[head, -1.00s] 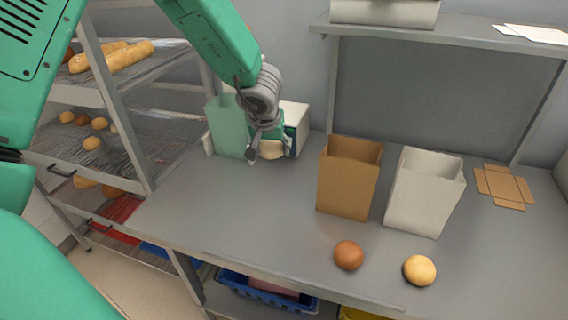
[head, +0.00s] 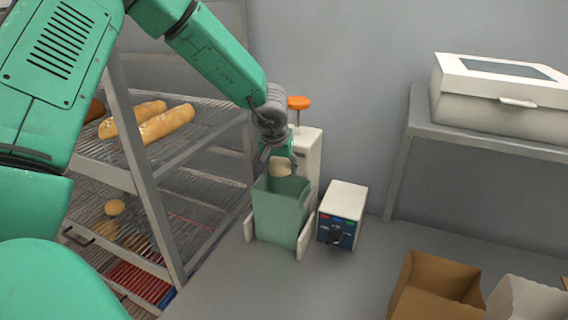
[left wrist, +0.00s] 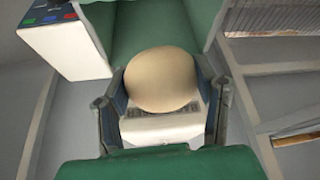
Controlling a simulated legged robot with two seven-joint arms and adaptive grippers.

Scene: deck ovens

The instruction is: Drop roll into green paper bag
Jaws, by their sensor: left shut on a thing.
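The green paper bag (head: 280,214) stands upright with its top open, held in a white stand on the counter in the head view. My left gripper (head: 280,165) is over the bag's mouth, shut on a pale roll (head: 281,167). In the left wrist view the roll (left wrist: 161,79) sits between the two fingers of the gripper (left wrist: 162,95), with green bag walls (left wrist: 150,22) beyond it. The roll looks to be at or just above the bag's rim; its exact height is unclear. My right gripper is not in view.
A white box with buttons (head: 342,215) stands right of the bag. A brown bag (head: 436,288) and a white bag (head: 527,300) stand at lower right. A wire rack with loaves (head: 165,124) is at left. A shelf at upper right bears a white carton (head: 500,90).

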